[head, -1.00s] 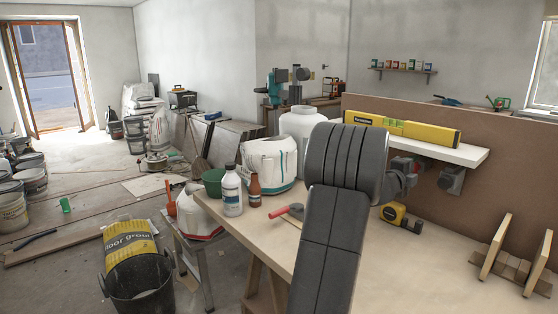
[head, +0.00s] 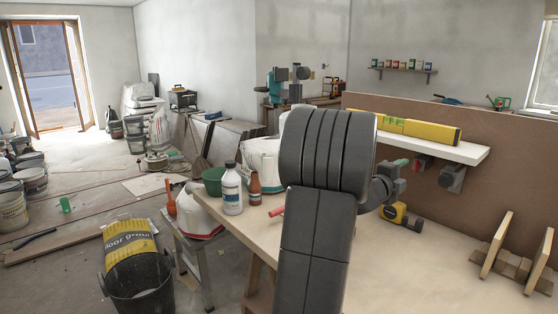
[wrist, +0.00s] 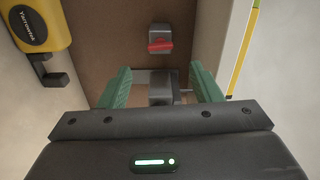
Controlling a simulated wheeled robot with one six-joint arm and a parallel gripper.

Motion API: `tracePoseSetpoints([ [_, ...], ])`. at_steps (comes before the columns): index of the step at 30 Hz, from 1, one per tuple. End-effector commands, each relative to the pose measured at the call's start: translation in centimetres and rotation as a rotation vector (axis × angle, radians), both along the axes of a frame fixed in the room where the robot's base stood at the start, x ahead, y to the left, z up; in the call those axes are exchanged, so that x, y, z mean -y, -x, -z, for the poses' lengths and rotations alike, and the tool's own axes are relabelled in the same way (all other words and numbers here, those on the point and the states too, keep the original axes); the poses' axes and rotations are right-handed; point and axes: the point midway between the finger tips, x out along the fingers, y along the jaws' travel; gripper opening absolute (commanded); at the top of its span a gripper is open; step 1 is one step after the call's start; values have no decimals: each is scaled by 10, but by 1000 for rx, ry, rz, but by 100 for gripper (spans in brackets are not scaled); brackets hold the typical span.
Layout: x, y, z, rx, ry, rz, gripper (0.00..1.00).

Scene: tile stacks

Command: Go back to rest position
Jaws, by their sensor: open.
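My gripper (wrist: 161,86) is open, with its two green fingers apart in the wrist view. A grey box (wrist: 161,92) on the brown board shows between the fingers, with visible gaps on both sides. A grey box with a red knob (wrist: 160,41) is beyond the fingertips. In the head view my gripper (head: 401,163) is mostly hidden behind my dark arm, with a green fingertip showing below the white shelf. Another grey box (head: 452,180) is under the shelf to the right. I see nothing held.
The white shelf (head: 470,153) carries a yellow level (head: 432,131). A yellow tape measure (head: 398,213) lies on the workbench (head: 400,270) below the gripper. A wooden rack (head: 512,262) stands at the right. Bottles (head: 232,190) stand at the bench's left end.

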Motion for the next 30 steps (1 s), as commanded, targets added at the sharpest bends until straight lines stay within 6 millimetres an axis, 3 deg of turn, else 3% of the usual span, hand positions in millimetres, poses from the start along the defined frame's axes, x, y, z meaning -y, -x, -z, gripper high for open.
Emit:
tracePoseSetpoints([
  [9, -48, 41, 0, 1, -1, -1, 58],
  [12, -26, 24, 1, 0, -1, 3, 58],
  [30, 64, -53, -1, -4, 3, 1, 58],
])
